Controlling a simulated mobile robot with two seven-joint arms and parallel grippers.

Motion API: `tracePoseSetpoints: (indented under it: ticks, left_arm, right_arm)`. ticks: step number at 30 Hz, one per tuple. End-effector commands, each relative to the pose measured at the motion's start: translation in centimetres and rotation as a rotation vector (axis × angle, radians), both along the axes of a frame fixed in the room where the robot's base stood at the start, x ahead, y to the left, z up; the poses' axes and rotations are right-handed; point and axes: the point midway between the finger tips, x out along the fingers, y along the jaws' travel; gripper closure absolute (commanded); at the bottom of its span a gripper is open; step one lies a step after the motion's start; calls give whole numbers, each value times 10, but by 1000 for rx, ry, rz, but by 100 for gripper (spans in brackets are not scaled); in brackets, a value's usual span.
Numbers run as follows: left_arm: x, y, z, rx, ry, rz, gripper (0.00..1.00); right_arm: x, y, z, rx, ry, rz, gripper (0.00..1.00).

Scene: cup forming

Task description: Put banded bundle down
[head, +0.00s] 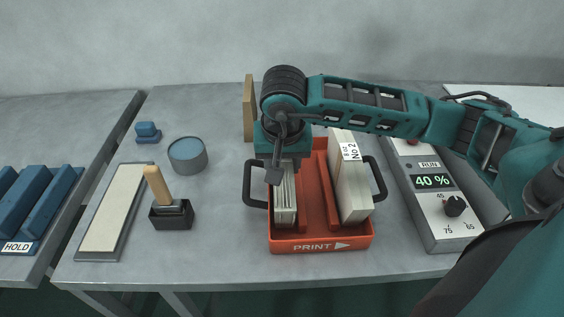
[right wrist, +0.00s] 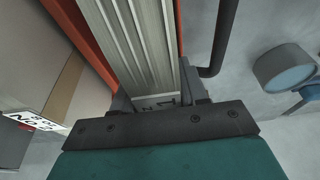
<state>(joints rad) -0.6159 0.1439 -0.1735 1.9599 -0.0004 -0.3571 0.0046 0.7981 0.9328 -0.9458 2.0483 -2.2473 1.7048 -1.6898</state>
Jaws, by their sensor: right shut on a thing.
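My right gripper (head: 282,172) is over the left slot of the orange tray (head: 322,245) marked PRINT. It is shut on a pale, layered banded bundle (head: 286,208). In the right wrist view the bundle (right wrist: 137,45) runs between the fingers (right wrist: 160,105), with orange walls on both sides of it. A label on its near end is partly hidden by the gripper. Whether its underside touches the tray floor cannot be seen. A second bundle (head: 352,190), labelled No 2, stands in the tray's right slot, beyond the orange divider. My left gripper is not in view.
The tray has dark side handles (head: 254,187). A control box (head: 440,205) reading 40 % stands to the right. A stamp (head: 168,205), a round blue-topped tin (head: 188,154), a long pad (head: 112,210) and a wooden block (head: 249,108) are to the left. Bare table lies in front.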

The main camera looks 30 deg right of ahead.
Motion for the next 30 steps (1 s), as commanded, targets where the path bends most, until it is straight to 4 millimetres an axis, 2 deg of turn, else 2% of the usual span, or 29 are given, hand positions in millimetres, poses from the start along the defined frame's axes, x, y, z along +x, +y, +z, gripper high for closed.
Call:
tracePoseSetpoints:
  ticks: [11, 12, 19, 26, 30]
  left_arm:
    - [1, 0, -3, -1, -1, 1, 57]
    - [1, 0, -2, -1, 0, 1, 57]
    - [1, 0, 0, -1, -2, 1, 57]
    - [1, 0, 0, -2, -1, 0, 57]
    - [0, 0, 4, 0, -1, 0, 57]
  right_arm:
    - [1, 0, -5, 1, -6, 1, 100]
    - [0, 0, -4, 1, -3, 1, 54]
    - [0, 0, -4, 0, -2, 0, 32]
    - [0, 0, -4, 0, -2, 0, 32]
    - [0, 0, 3, 1, -4, 1, 32]
